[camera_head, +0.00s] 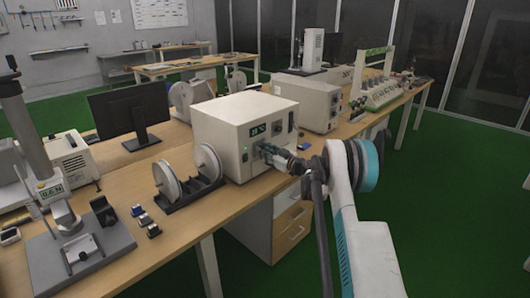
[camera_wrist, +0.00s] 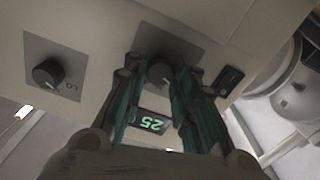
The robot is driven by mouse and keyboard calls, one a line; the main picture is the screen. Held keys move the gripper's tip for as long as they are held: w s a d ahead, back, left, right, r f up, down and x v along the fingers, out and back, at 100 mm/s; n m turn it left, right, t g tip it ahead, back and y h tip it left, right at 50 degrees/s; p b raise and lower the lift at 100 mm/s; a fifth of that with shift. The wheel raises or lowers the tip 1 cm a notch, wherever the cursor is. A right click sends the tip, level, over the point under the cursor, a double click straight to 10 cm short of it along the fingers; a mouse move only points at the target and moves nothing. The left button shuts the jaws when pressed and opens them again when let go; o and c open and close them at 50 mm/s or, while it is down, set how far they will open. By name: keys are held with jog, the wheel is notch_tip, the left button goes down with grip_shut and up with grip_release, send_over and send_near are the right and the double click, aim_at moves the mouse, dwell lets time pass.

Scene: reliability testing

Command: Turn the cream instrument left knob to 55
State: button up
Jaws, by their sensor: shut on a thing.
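The cream instrument (camera_head: 225,118) stands on the wooden bench. Its green display (camera_head: 258,130) is too small to read surely in the head view. The wrist view appears upside down; there the display (camera_wrist: 152,124) looks like 25, which would be 52 the right way up. My gripper (camera_head: 268,151) is at the left part of the front panel. In the wrist view its green-padded fingers (camera_wrist: 160,80) are shut around the dark left knob (camera_wrist: 159,71), one on each side. The knob's pointer is not clear. A second dark knob (camera_wrist: 48,73) on the panel is free.
A reel stand with white reels (camera_head: 167,182) stands close left of the instrument. A black switch (camera_wrist: 229,80) sits near the gripped knob. Another cream unit (camera_head: 312,102) stands behind to the right. A monitor (camera_head: 129,110) and a grey test stand (camera_head: 80,250) are farther left.

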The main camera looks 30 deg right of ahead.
jog(key=shift+m, duration=0.3)
jog(key=m, duration=2.6)
jog(key=shift+d+f, duration=0.15)
jog(key=shift+m, duration=0.3)
jog(key=o, duration=1.1)
jog(key=shift+c, duration=0.2)
